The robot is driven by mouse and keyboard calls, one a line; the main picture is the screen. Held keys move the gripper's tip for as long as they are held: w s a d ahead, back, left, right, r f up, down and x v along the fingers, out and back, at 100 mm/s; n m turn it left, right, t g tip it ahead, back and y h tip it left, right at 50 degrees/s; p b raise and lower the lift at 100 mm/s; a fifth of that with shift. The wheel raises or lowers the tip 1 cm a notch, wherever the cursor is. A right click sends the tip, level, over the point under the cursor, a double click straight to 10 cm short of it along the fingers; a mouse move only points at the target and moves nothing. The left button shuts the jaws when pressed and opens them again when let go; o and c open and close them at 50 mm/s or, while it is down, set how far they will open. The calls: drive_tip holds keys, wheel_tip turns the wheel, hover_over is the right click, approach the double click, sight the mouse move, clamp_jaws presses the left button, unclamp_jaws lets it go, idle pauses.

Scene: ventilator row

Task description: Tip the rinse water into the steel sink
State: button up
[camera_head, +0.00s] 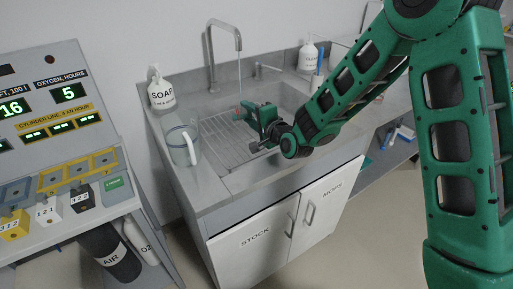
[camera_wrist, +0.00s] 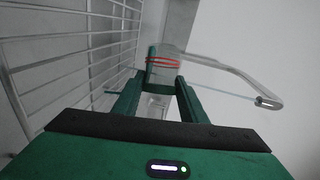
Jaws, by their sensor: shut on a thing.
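My gripper (camera_head: 246,112) is shut on a small clear container with red bands (camera_wrist: 163,65), which sits between the green fingers (camera_wrist: 158,100). In the head view the container (camera_head: 239,113) is small and partly hidden by the gripper. It is held above the ribbed drainer, by the steel sink (camera_head: 285,96). In the wrist view its length lies across the thin water stream, so it looks tipped well over. I cannot tell whether water is in it or leaving it.
The tap (camera_head: 211,50) runs a thin stream close to my gripper. A clear jug with a white handle (camera_head: 181,148) stands on the left counter. A soap bottle (camera_head: 161,92) is behind it, another bottle (camera_head: 308,56) at the back right. A ventilator panel (camera_head: 55,120) stands left.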

drive_tip(key=shift+d+r+m, duration=0.1)
drive_tip(key=shift+d+m, duration=0.05)
drive_tip(key=shift+m, duration=0.35)
idle(0.5)
drive_tip(key=shift+r+y, duration=0.25)
drive_tip(key=shift+y, duration=0.05)
